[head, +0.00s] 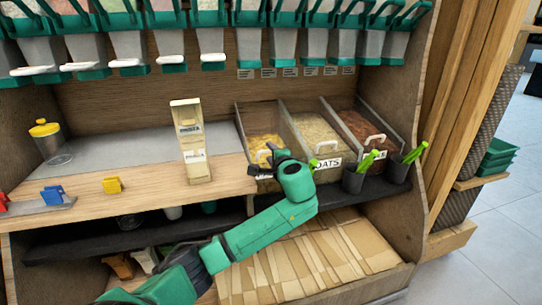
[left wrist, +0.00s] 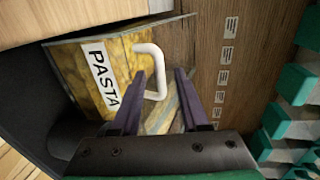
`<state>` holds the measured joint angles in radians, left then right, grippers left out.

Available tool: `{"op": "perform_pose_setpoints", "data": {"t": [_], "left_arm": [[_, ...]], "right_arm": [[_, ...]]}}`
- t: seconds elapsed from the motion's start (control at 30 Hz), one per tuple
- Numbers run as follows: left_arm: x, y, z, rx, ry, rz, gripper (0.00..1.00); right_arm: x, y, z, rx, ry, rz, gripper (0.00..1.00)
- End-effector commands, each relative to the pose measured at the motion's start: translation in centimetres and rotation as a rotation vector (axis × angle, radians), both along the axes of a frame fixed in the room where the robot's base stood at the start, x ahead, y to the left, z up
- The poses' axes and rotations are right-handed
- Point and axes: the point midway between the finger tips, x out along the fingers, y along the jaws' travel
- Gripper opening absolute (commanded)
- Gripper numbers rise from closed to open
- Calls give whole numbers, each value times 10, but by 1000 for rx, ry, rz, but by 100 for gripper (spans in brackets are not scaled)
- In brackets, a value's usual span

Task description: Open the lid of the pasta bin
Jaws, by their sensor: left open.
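The pasta bin (head: 262,140) is the leftmost of three clear bins in the head view, with yellow pasta inside. In the left wrist view, its clear front lid with the PASTA label (left wrist: 99,72) looks shut. A white bent handle (left wrist: 150,50) stands out from the lid. My left gripper (left wrist: 168,78) is open, its two dark fingers at either side of the handle's free end. I cannot tell whether they touch it. In the head view my green wrist hides most of this gripper and part of the bin's front. My right gripper is not in view.
An oats bin (head: 318,135) and a third bin (head: 362,128) stand right of the pasta bin. Dark cups with green-handled tools (head: 355,180) stand in front of them. A beige pasta box (head: 190,140) stands on the wooden counter at left. Green-trimmed dispensers (head: 210,50) hang above.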

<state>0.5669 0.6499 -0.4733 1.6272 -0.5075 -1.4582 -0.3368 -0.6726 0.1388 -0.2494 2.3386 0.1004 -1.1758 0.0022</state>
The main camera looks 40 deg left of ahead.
Motion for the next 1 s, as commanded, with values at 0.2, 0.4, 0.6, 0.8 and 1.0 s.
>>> {"op": "perform_pose_setpoints", "data": {"t": [0.2, 0.4, 0.6, 0.8, 1.0], "left_arm": [[0, 0, 0, 1, 1, 0, 3], [0, -1, 0, 0, 1, 0, 0], [0, -1, 0, 0, 1, 0, 0], [0, -1, -1, 0, 2, 0, 0], [0, -1, -1, -1, 3, 0, 0]], "right_arm": [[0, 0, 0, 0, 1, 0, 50], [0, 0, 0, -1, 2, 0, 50], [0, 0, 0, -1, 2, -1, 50], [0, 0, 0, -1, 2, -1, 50], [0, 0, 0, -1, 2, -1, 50]]}}
